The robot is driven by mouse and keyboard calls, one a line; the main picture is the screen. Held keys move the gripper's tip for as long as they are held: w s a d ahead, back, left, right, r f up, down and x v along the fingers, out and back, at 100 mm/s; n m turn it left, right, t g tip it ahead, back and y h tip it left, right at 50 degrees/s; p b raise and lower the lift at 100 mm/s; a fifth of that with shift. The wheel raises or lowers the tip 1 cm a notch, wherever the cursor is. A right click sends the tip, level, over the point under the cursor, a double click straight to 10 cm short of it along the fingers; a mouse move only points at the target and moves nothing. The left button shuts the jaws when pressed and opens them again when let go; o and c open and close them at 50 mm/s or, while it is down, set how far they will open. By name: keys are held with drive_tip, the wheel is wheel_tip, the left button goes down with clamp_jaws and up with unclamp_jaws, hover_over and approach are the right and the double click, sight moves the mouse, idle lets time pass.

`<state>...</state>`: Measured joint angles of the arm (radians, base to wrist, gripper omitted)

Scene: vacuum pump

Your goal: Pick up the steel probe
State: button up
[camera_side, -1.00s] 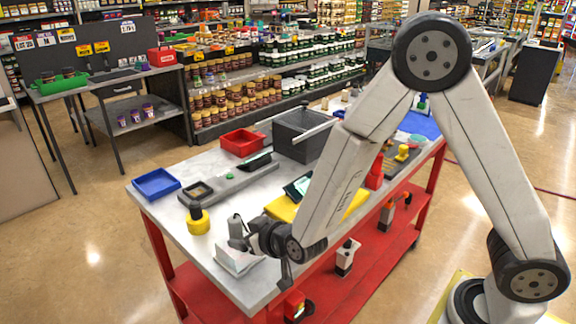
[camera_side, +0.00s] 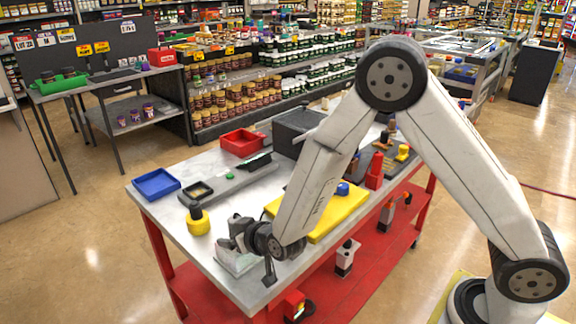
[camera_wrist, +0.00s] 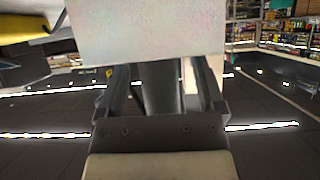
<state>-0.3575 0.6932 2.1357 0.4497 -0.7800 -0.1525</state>
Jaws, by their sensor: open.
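A pale white block (camera_side: 234,262) stands at the near left edge of the table and fills the top middle of the wrist view (camera_wrist: 145,32). My gripper (camera_side: 240,236) is low beside it, pointing left. In the wrist view its two fingers (camera_wrist: 160,85) are apart, with a dark grey cylindrical piece (camera_wrist: 160,92) between them. This piece may be the steel probe, but I cannot tell for sure. I see no clear gap or contact between it and the fingers. Its upper part is hidden behind the white block.
A yellow pad (camera_side: 338,212) lies right of my gripper, partly hidden by my arm. A yellow-based knob (camera_side: 198,222), a grey fixture (camera_side: 228,180), a blue tray (camera_side: 156,184), a red bin (camera_side: 242,141) and a dark grey box (camera_side: 292,128) stand further back. Bare tabletop shows at left.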

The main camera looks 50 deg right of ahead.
idle(0.4)
clamp_jaws()
drive_tip(key=shift+r, duration=0.15)
drive_tip(key=shift+r, duration=4.9)
